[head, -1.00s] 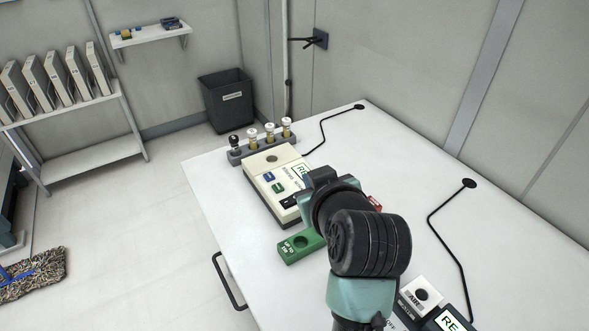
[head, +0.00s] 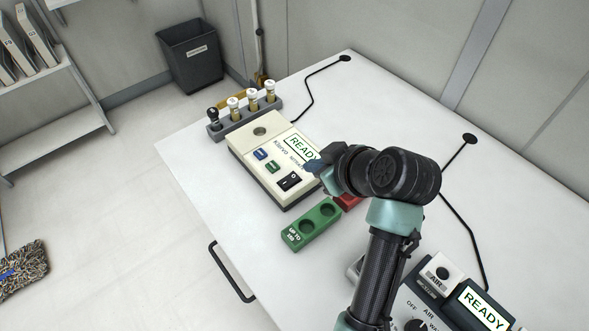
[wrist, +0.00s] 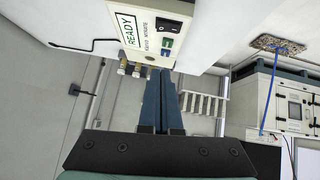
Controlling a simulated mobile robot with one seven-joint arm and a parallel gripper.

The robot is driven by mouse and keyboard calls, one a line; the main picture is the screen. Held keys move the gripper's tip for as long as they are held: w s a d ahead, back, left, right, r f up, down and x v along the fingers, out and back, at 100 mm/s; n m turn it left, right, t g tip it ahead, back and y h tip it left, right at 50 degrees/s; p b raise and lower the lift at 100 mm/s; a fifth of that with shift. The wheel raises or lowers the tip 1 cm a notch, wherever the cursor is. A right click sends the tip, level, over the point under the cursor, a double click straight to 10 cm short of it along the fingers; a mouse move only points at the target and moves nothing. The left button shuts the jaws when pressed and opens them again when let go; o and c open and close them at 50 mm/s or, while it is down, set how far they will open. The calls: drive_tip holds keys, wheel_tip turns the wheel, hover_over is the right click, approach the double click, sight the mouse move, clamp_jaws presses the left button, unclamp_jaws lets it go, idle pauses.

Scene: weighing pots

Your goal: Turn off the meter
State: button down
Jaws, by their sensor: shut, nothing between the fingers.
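The meter (head: 254,163) is a cream box on the white table, with a screen (head: 304,148) reading READY, a blue button (head: 260,154), a green button (head: 272,167) and a black rocker switch (head: 289,181). It also shows at the top of the wrist view (wrist: 130,12), with its switch (wrist: 169,25) and buttons. My gripper (head: 316,174) is over the table just right of the meter, near the screen and switch, partly covering the screen's corner. In the wrist view its two blue fingers (wrist: 161,80) are together and empty. I cannot tell whether they touch the meter.
A grey rack (head: 245,118) with several capped vials stands behind the meter. A green block (head: 311,223) with round wells and a red block (head: 347,201) lie in front.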

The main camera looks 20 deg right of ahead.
hover_over(292, 175)
drive_tip(key=s, duration=0.2)
wheel_tip(292, 175, down, 7)
drive_tip(key=shift+s+a+r, duration=0.1)
drive_tip(key=shift+r, duration=0.05)
drive_tip(key=f, duration=0.3)
drive_tip(key=shift+w+d+f, duration=0.2)
drive_tip(key=shift+f, duration=0.45)
drive_tip(key=shift+d+f+b, duration=0.2)
drive_tip(key=shift+f+b, duration=0.3)
drive_tip(key=shift+f, duration=0.05)
drive_tip(key=shift+r, duration=0.25)
drive_tip(key=shift+a+p, duration=0.15)
drive_tip(key=shift+p, duration=0.2)
